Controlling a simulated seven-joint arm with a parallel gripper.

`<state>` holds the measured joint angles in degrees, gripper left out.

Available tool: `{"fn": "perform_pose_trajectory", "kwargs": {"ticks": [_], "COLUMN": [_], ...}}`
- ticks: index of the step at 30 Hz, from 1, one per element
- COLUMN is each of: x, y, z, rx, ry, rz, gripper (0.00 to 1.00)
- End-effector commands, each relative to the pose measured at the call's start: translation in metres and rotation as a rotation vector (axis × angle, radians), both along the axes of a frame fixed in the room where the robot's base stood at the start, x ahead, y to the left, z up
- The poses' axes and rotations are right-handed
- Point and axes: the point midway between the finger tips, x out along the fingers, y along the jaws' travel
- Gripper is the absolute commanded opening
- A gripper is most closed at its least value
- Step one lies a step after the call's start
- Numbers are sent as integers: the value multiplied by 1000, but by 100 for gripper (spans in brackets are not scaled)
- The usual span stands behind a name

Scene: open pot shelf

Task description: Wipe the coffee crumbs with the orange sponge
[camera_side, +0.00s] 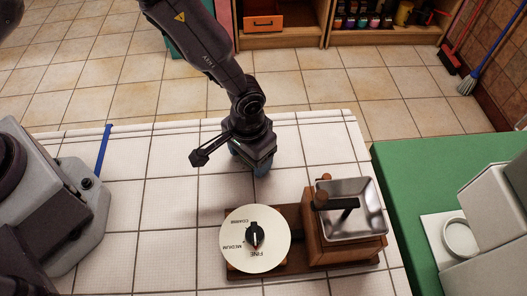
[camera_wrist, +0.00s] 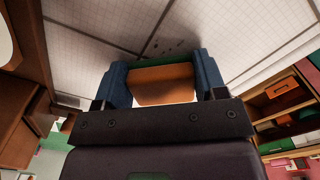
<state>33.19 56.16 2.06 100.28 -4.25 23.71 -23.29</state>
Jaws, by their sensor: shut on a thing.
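The orange sponge (camera_wrist: 163,85), with a green strip along its far edge, sits between the blue fingers of my gripper (camera_wrist: 160,84) in the wrist view. The gripper is shut on it. In the side view my gripper (camera_side: 253,165) points down, low over the white tiled counter; the sponge is hidden there and I cannot tell whether it touches the tiles. A few small dark specks, seemingly the coffee crumbs (camera_wrist: 168,47), lie on the tiles just beyond the sponge in the wrist view. I cannot make out crumbs in the side view.
A wooden base with a white dial (camera_side: 255,238) and a metal-topped wooden box (camera_side: 350,212) stands close in front of my gripper. A grey machine (camera_side: 45,200) and a blue stick (camera_side: 103,150) are at left. A green surface (camera_side: 400,165) is at right. Tiles left of the gripper are clear.

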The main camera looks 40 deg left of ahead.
Motion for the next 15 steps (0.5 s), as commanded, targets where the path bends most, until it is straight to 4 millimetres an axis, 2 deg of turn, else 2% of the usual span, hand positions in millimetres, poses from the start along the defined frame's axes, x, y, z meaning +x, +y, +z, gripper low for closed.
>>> {"fn": "perform_pose_trajectory", "kwargs": {"ticks": [13, 15], "x": [-30, -28], "y": [30, 28], "z": [-1, 0], "rx": [1, 0], "ry": [3, 0], "rz": [1, -1], "gripper": [46, 46]}}
